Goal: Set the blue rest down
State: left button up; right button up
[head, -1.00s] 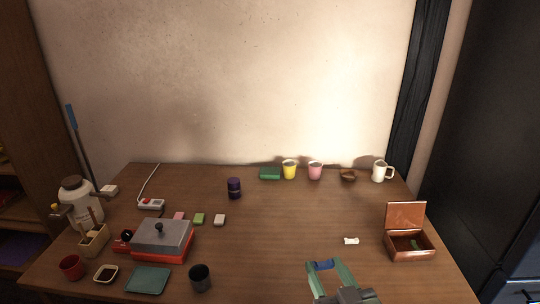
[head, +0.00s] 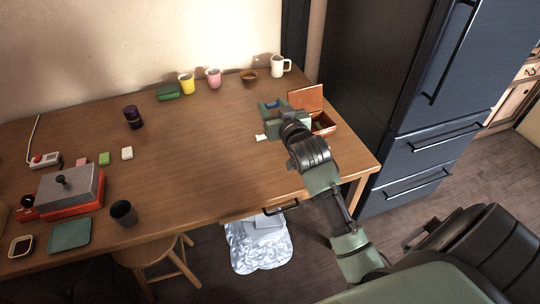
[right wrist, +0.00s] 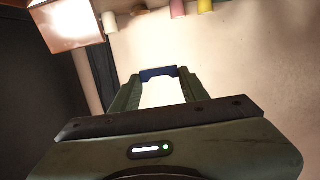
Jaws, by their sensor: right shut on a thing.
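The blue rest (head: 270,104) is a small blue piece between the fingertips of my right gripper (head: 271,106). The gripper is shut on it, just left of the open wooden box. In the right wrist view the blue rest (right wrist: 158,73) spans the gap between the two green fingers. It seems held above the wooden table (head: 215,150), but the height is hard to tell. A small white piece (head: 261,137) lies on the table in front of the gripper. My left gripper is not in view.
The wooden box (head: 323,126) has its lid (head: 306,97) raised, close to my right gripper. A brown bowl (head: 249,76), a white mug (head: 280,66), a pink cup (head: 213,78) and a yellow cup (head: 187,84) line the back. The table's middle is clear.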

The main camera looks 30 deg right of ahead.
aim_at(272, 160)
notch_tip(272, 160, down, 18)
jog(key=shift+f+b, duration=0.2)
jog(key=shift+b, duration=0.85)
jog(key=shift+f, duration=0.6)
jog(key=shift+f, duration=0.15)
jog(key=o, duration=1.3)
